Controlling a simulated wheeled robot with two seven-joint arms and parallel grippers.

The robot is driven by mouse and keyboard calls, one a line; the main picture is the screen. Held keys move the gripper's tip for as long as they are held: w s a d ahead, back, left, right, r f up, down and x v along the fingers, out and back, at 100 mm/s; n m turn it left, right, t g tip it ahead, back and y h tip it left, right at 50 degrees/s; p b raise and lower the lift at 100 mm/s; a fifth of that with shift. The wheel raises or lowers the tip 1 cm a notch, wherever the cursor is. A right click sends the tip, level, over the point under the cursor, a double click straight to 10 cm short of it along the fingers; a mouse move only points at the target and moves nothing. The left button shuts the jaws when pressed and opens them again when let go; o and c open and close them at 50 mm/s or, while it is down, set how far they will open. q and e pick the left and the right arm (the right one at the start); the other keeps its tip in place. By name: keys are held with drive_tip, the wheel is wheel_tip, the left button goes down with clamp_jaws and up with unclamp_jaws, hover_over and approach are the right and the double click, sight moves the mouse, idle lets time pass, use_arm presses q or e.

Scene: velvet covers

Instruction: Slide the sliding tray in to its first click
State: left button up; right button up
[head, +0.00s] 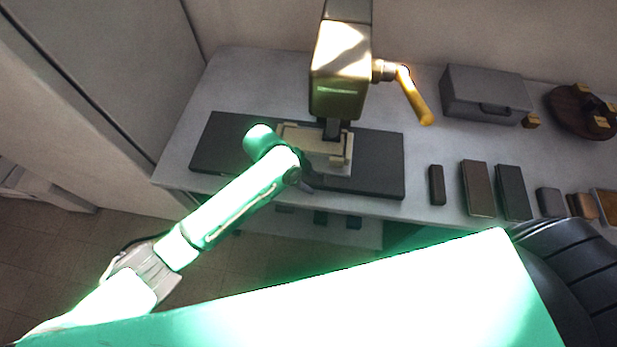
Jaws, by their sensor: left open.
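The sliding tray appears to be the pale beige plate (325,150) with raised edges, under the head of a press (340,75), on a long dark base (378,165). How far in it sits cannot be told. My left arm reaches up from the lower left and its wrist covers the tray's left end. My left gripper (304,182) is open, small and dark at the tray's front left edge. Its fingers are mostly hidden, and I cannot tell whether they touch the tray. My right gripper is not in view.
A yellow lever (413,95) sticks out right of the press. A grey case (485,95) and a round brown stand (580,110) are at the back right. Several small blocks, including a brown one (477,188), line the front right. The left tabletop (240,85) is clear.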

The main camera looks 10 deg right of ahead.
use_arm(q)
drive_tip(key=b+v, duration=0.1)
drive_tip(key=v, duration=1.3)
drive_tip(key=shift+r, duration=0.3)
drive_tip(key=shift+s+f, duration=0.1)
